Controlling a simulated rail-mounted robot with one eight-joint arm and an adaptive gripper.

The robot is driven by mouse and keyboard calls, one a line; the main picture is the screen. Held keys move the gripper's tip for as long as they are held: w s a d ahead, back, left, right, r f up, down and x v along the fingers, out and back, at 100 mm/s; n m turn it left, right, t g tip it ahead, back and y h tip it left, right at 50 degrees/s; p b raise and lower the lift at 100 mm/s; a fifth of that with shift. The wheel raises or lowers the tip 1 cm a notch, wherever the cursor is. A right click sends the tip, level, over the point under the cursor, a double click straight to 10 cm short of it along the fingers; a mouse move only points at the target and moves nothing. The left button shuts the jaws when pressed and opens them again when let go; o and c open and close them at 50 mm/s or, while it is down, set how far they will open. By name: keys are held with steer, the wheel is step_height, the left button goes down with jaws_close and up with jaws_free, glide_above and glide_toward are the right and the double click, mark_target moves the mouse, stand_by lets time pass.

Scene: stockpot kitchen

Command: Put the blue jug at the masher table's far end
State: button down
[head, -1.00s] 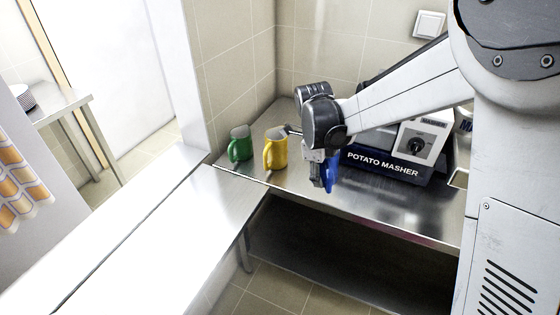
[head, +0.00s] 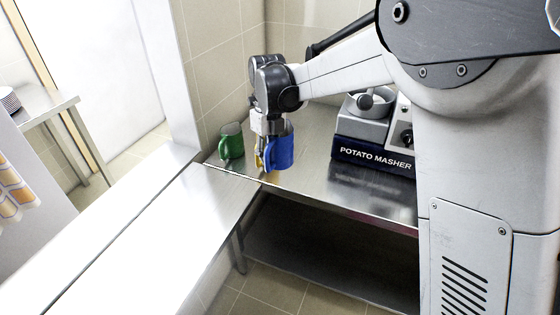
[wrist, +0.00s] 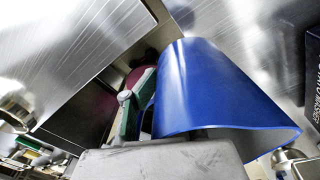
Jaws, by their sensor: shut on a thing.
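The blue jug (head: 281,150) is held by my gripper (head: 266,140) over the left part of the masher table (head: 318,180). In the wrist view the blue jug (wrist: 215,95) fills the middle right, right in front of my gripper (wrist: 140,115). The fingers are partly hidden; they are shut at the jug's side. I cannot tell whether the jug touches the table.
The potato masher (head: 374,153) stands on the table to the right of the jug. A long steel counter (head: 165,225) runs along the left front. Tiled walls (head: 222,60) close the back. Bare table shows between jug and masher.

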glide_above(295, 177)
steer(key=f, duration=0.6)
steer(key=shift+w+f, duration=0.3)
steer(key=shift+f, duration=2)
steer(key=shift+f, duration=0.2)
steer(key=c, duration=1.9)
jaws_free()
steer(key=shift+r, duration=0.1)
